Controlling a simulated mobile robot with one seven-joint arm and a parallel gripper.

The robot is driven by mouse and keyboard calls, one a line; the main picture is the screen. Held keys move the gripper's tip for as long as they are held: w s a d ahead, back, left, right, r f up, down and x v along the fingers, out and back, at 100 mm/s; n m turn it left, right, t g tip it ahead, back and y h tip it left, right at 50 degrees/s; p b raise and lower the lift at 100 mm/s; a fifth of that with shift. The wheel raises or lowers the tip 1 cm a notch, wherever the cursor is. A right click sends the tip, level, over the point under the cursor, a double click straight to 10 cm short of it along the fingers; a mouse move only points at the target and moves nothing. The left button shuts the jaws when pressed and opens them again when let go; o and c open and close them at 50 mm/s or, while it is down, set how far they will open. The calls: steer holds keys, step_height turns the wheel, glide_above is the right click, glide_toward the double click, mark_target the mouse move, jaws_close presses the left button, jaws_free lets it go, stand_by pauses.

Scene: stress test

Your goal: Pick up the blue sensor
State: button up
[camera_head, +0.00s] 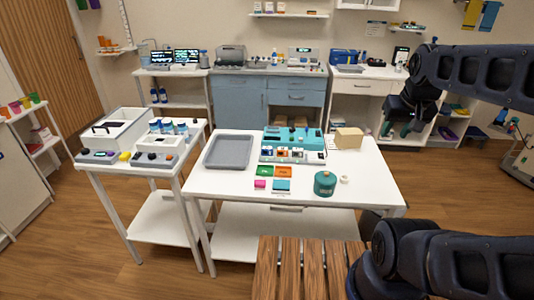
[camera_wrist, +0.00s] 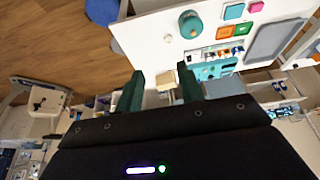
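On the white table, a row of small blue, orange and dark modules (camera_head: 283,154) sits along the front of a teal rack (camera_head: 292,138). They also show in the wrist view (camera_wrist: 222,52). A flat light-blue block (camera_head: 282,185) lies in front, also in the wrist view (camera_wrist: 234,11). I cannot tell for sure which blue piece is the sensor. My gripper (camera_head: 397,129) hangs in the air to the right of and beyond the table.
A grey tray (camera_head: 229,152) lies left of the rack. Green (camera_head: 265,171) and orange (camera_head: 284,172) squares, a pink block (camera_head: 260,184), a green jar (camera_head: 325,184), a white ring (camera_head: 345,179) and a beige box (camera_head: 348,138) share the table. A wooden slatted surface (camera_head: 300,268) is in front.

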steer(key=o, duration=0.4)
steer(key=shift+o, duration=0.2)
steer(key=w+a+r+n+g, duration=0.15)
steer(key=w+a+n, duration=0.3)
steer(key=w, duration=0.85)
steer(key=n+g, duration=0.3)
steer(key=n, duration=1.1)
glide_above(267, 148)
step_height(267, 148, down, 27)
steer(key=shift+m, duration=0.25)
steer(key=shift+w+f, duration=0.1)
steer(key=shift+f, duration=5.35)
